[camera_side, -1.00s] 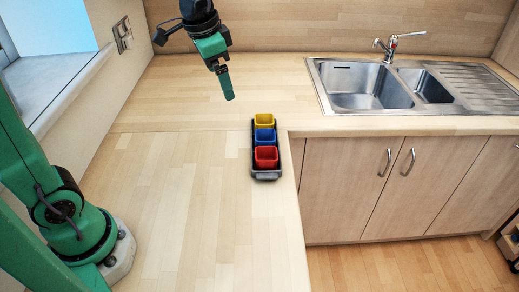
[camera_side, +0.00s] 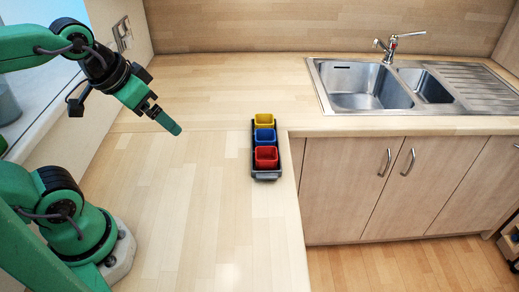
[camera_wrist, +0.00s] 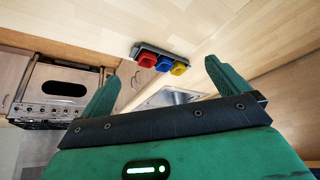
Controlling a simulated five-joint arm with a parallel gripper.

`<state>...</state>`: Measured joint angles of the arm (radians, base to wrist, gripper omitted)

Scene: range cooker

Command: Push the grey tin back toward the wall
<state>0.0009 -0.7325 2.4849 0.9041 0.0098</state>
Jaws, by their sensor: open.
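I see no thing that is clearly the grey tin in either view. A greyish rounded thing (camera_side: 8,101) shows at the left edge of the side view, by the window. It is cut off by the picture edge and I cannot tell whether it is a tin. My gripper (camera_side: 162,113) is above the left part of the worktop, left of the dark tray, pointing down and right. In the wrist view my gripper (camera_wrist: 164,85) has its two green fingers wide apart with nothing between them.
A dark tray (camera_side: 265,176) holds a yellow cup (camera_side: 264,119), a blue cup (camera_side: 263,135) and a red cup (camera_side: 266,157) near the counter's inner edge. The sink (camera_side: 368,88) is at the back right. An oven (camera_wrist: 52,88) shows in the wrist view. The worktop (camera_side: 205,210) is otherwise clear.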

